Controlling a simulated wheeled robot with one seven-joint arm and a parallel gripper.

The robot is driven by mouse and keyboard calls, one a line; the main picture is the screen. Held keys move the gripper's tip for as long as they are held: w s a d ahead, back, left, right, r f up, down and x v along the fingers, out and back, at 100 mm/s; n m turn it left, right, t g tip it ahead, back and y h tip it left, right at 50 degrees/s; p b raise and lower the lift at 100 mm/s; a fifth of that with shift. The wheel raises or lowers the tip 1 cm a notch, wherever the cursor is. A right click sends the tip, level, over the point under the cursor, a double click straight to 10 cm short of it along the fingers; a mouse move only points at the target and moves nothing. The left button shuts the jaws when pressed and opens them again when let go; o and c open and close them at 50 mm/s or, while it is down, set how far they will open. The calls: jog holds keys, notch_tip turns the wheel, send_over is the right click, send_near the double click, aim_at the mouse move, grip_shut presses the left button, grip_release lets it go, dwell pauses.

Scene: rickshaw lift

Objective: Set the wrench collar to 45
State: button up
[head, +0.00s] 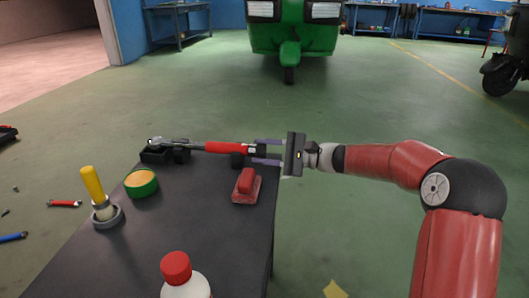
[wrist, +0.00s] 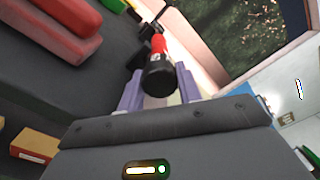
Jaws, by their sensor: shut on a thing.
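The torque wrench (head: 228,148) lies level across the far side of the dark table, its metal head to the left and its red handle to the right. Black holders support it. My gripper (head: 261,150) comes in from the right, its pale purple fingers on either side of the black collar at the handle's end. In the wrist view the black collar (wrist: 158,76) sits between my gripper's fingers (wrist: 160,88), which are shut on it. The scale and its setting are too small to read.
On the table (head: 160,225) stand a red block-like tool (head: 246,187), a green round tin (head: 141,184), a yellow-handled brush (head: 94,186) and a red-capped white bottle (head: 183,279). A green rickshaw (head: 292,30) stands behind, with open floor between.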

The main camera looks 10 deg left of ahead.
jog(key=o, duration=1)
jog(key=shift+f, duration=0.1)
